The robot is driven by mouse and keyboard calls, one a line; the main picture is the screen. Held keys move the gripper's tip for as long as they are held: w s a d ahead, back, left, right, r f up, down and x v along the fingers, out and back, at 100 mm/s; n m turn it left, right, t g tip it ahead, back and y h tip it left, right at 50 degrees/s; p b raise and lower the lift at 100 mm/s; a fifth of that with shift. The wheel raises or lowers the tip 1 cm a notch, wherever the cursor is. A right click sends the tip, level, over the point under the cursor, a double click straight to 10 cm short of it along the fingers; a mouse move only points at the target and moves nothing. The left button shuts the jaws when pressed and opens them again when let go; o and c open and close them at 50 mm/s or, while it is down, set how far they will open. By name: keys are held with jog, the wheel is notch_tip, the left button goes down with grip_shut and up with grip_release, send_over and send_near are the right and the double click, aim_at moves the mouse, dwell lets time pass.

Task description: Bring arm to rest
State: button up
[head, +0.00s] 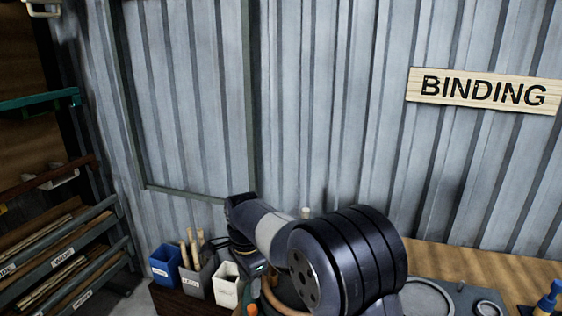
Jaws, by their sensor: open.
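My arm (270,237) shows at the bottom centre, with a large dark ringed joint (365,255) near the camera and a grey link reaching up and left from it. A dark part of it with a small green light shows beside the white container. My gripper's fingers cannot be made out; they are out of the picture or hidden by the arm. A curved tan piece (271,296), perhaps rattan, shows partly behind the big joint.
Blue (166,268), grey (198,284) and white (226,290) containers stand close left of the arm. A slatted rack (70,262) is further left. Right are a bench (470,262), a round dish (428,300) and a blue bottle (547,302). A BINDING sign (484,91) hangs on the metal wall.

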aim_at(254, 310)
notch_tip(254, 310, down, 9)
jog(key=shift+r+p, duration=0.1)
jog(key=shift+p, duration=0.3)
jog(key=shift+s+d+r+n, duration=0.15)
jog(key=shift+s+d+n, duration=0.25)
jog(key=shift+s+n, duration=0.3)
jog(key=shift+r, duration=0.1)
